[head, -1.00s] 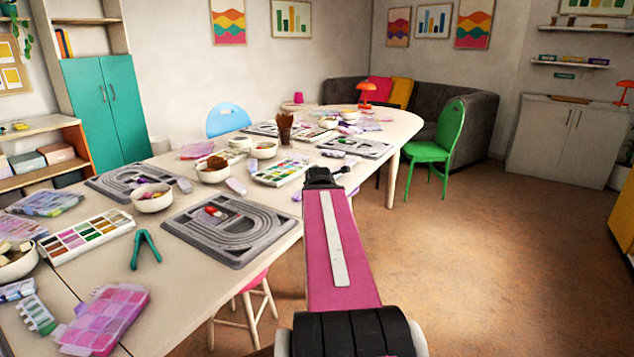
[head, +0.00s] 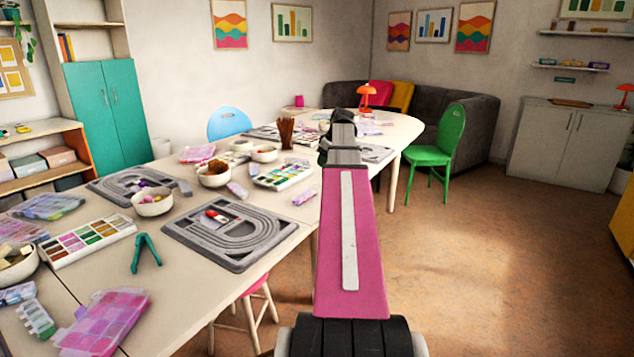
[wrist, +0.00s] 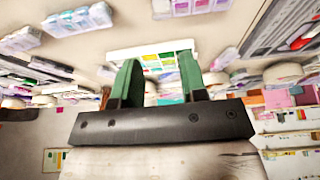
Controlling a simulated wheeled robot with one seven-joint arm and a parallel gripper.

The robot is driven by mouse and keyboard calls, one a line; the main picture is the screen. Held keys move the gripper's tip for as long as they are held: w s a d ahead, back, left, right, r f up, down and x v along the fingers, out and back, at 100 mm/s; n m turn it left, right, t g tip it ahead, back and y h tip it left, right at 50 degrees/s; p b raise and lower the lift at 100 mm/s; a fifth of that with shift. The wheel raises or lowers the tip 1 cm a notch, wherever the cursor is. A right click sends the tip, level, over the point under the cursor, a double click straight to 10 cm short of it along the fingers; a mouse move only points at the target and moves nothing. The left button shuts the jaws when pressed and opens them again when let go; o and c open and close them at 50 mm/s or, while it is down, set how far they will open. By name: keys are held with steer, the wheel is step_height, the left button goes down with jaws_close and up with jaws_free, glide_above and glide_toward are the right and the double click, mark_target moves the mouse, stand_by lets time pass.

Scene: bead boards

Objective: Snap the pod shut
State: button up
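My gripper shows in the wrist view (wrist: 158,70) with two green fingers standing apart and nothing between them. In the head view my raised arm points away over the table's right edge, and the fingers are hidden behind it. I cannot tell for certain which thing is the pod. Small pale lilac containers lie on the table: one by the paint-like bead box (head: 237,189) and one near the right edge (head: 304,197). Their lids are too small to read. My gripper touches none of them.
The long table (head: 195,272) holds grey bead boards (head: 228,250), an open bead box (head: 85,238), bowls (head: 152,205), green pliers (head: 145,253) and a pink bead case (head: 103,320). A green chair (head: 447,135) stands right of the table. The floor at right is clear.

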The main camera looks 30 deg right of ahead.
steer(key=x, duration=1)
steer(key=shift+a+f, duration=0.1)
steer(key=shift+f, duration=0.2)
steer(key=shift+c, duration=0.3)
jaws_close()
